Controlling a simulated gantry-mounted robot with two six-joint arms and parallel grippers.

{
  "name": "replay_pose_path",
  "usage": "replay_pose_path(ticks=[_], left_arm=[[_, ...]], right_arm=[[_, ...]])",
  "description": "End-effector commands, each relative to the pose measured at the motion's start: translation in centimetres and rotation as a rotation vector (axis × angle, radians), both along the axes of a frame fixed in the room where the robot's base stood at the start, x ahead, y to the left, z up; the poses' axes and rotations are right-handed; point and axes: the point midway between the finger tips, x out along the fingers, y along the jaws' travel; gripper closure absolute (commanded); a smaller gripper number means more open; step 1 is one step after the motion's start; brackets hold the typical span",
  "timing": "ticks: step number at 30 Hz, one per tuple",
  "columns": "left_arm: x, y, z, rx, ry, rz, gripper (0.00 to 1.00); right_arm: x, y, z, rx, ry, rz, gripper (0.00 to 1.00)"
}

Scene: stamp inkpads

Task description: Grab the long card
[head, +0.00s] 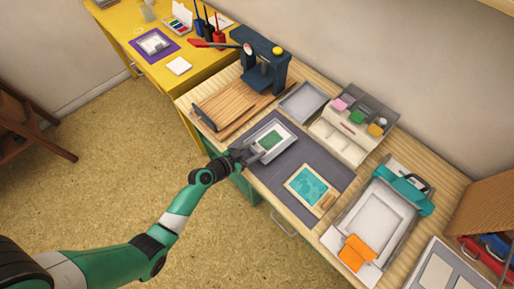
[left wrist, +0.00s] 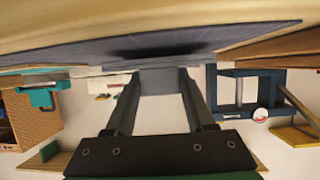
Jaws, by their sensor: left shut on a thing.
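My left gripper (head: 252,153) is at the near-left edge of a pale rectangular piece with a green middle (head: 270,138), over the dark mat (head: 305,167). In the left wrist view the fingers (left wrist: 160,85) close on a grey flat-faced thing (left wrist: 162,78), close to the mat. This looks like the same pale piece; I cannot tell for certain whether it is the long card. A tan-framed piece with a turquoise face (head: 313,186) lies on the mat to the right. My right gripper is not in view.
A dark blue press (head: 268,62) stands behind on the wooden table, beside a slatted wooden board (head: 225,105). A grey tray (head: 302,102) and a box of coloured pads (head: 345,132) stand behind the mat. A white tray (head: 372,222) lies to the right.

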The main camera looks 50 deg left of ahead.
Motion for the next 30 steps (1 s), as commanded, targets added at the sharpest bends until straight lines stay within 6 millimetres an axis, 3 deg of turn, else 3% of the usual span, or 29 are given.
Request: replay_pose_path(ticks=[5, 10, 14, 18, 30], left_arm=[[-0.6, -0.9, 4.0, 0.0, 0.0, -0.002, 1.0], [-3.1, -4.2, 9.3, 0.0, 0.0, -0.007, 1.0], [-5.9, -7.8, 11.1, 0.003, 0.004, -0.012, 1.0], [-7.5, -9.9, 11.8, 0.003, 0.0, -0.01, 1.0], [-8.5, -11.1, 12.0, 0.0, -0.003, 0.0, 1.0]], right_arm=[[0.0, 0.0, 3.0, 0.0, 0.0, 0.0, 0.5], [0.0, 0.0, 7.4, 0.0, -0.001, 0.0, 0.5], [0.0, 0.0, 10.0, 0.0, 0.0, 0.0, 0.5], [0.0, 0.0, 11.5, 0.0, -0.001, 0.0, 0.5], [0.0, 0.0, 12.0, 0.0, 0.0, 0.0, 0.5]])
